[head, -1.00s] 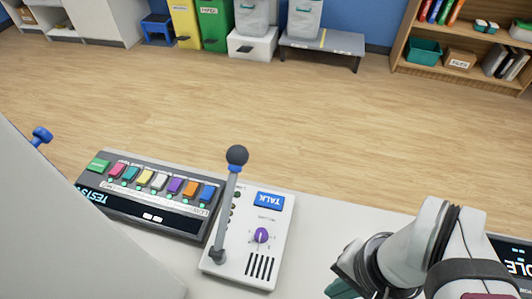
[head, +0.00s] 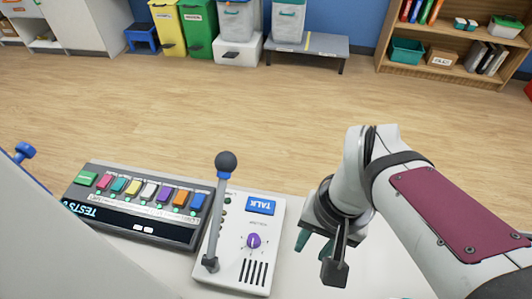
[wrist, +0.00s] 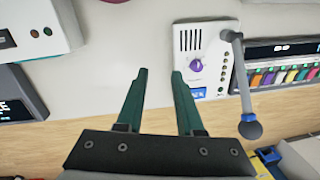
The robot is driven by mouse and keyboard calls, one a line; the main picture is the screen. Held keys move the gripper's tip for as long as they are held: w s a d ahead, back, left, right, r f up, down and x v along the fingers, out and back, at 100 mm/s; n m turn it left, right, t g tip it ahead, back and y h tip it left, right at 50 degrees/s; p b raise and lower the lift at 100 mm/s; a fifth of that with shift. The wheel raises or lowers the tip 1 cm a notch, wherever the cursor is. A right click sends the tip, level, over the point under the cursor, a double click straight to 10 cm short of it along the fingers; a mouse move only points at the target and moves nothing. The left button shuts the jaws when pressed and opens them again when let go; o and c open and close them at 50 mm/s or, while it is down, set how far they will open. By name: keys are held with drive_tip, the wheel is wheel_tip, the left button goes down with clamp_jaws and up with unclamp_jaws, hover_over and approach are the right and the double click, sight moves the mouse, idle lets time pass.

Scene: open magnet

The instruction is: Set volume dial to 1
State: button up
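The purple volume dial (head: 254,241) sits on a white intercom panel (head: 230,272), below a blue TALK button (head: 261,207). In the wrist view the dial (wrist: 196,65) shows beyond the right fingertip. The markings around it are too small to read. My gripper (head: 316,245) has dark green fingers and is to the right of the panel in the head view. In the wrist view the fingers (wrist: 157,72) are spread apart with nothing between them. The gripper is apart from the dial.
A grey microphone stalk with a dark ball top (head: 225,161) rises from the panel's left side, beside the dial. A button console (head: 140,207) with several coloured buttons stands to the left. Bare white desk (wrist: 108,40) lies around the fingers.

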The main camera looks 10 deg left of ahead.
sight(254, 238)
drive_tip(key=o, duration=0.4)
drive_tip(key=w+a+f+n, duration=0.1)
drive_tip(key=w+a, duration=0.1)
drive_tip(key=a, duration=0.1)
drive_tip(key=w+a+f+n, duration=0.1)
drive_tip(key=w+a+n, duration=0.1)
drive_tip(key=a, duration=0.2)
drive_tip(key=w+a+n, duration=0.2)
drive_tip(key=a, duration=0.2)
drive_tip(key=shift+w+a+f+h, duration=0.1)
drive_tip(key=shift+w+f+h, duration=0.25)
drive_tip(key=shift+f+h, duration=0.05)
drive_tip(key=shift+n, duration=0.3)
drive_tip(key=f, duration=1.5)
drive_tip(key=shift+a+f, duration=0.35)
drive_tip(key=shift+a, duration=0.05)
clamp_jaws()
